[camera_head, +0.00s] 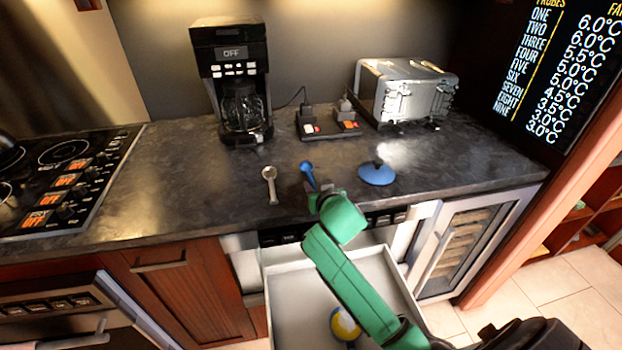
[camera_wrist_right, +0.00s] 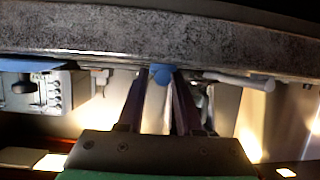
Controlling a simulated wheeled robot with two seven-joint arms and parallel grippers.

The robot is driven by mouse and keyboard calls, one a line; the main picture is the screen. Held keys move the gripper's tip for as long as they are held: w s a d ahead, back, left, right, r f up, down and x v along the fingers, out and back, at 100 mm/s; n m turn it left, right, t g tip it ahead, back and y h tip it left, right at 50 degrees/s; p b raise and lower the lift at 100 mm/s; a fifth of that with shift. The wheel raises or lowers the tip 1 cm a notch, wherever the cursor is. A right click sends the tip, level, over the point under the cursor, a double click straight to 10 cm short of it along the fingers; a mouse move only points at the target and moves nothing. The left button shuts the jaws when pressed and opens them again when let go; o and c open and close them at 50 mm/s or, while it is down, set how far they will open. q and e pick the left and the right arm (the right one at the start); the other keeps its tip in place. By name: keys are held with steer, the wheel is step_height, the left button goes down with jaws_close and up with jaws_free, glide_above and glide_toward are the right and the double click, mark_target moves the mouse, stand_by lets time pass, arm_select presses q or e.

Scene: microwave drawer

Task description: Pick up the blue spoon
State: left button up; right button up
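The blue spoon (camera_head: 307,170) lies on the dark countertop, its bowl end pointing toward the back. My right gripper (camera_head: 311,190) is low at the counter's front part, by the near end of the spoon. My green right arm hides part of this area. In the right wrist view, the blue spoon (camera_wrist_right: 162,74) shows between the tips of my right gripper (camera_wrist_right: 161,80). The fingers stand apart with a gap between them; contact with the spoon is not clear. My left gripper is not in view.
A metal spoon (camera_head: 270,184) lies left of the blue one, and a blue lid (camera_head: 376,174) lies right. The coffee maker (camera_head: 237,85), power strip (camera_head: 328,126) and toaster (camera_head: 404,92) stand behind. Below the counter, an open drawer (camera_head: 285,290) holds a blue-and-yellow item (camera_head: 345,325).

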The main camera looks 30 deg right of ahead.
jaws_close()
